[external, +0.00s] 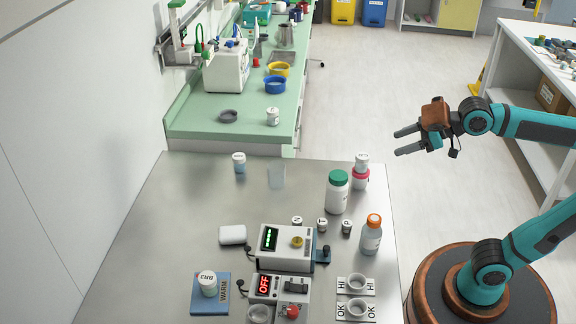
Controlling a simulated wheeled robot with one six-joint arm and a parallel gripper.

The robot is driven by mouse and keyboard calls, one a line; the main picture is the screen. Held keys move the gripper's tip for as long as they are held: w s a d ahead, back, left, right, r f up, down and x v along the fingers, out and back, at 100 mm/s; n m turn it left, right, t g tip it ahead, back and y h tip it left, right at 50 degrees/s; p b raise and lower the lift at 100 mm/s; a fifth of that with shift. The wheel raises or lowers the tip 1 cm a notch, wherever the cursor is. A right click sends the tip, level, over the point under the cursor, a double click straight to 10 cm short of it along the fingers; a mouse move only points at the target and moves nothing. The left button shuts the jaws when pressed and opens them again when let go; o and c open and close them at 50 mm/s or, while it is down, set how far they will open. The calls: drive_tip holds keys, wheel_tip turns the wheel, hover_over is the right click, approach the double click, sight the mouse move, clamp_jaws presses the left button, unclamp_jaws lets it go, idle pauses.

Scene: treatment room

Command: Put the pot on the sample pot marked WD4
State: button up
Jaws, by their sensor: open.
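No label that I can surely read as WD4 shows. A small white-capped pot (239,160) with bluish contents stands at the back left of the steel table. Another white-capped pot (362,160) is at the back right, seemingly on top of a pot with a pink-red band (360,179); its marking is too small to read. A third white-lidded pot (208,282) stands on the blue WARM mat (224,305); its marking is hard to read. My gripper (398,143) is open and empty, in the air beyond the table's right edge, right of the stacked pots.
A green-capped bottle (337,193) and an orange-capped bottle (371,236) stand near the right side. Small devices (285,248) and HI/OK holders (357,284) fill the front. The table's left part is clear.

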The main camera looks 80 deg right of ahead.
drive_tip(key=s+a+r+t, duration=0.1)
drive_tip(key=s+a+t, duration=0.1)
drive_tip(key=s+t, duration=0.1)
drive_tip(key=s+a+r+t+y, duration=0.1)
drive_tip(key=s+a+t, duration=0.1)
drive_tip(key=s, duration=0.4)
drive_tip(key=shift+a+n+t, duration=0.2)
drive_tip(key=shift+n+t, duration=0.1)
drive_tip(key=shift+t, duration=0.1)
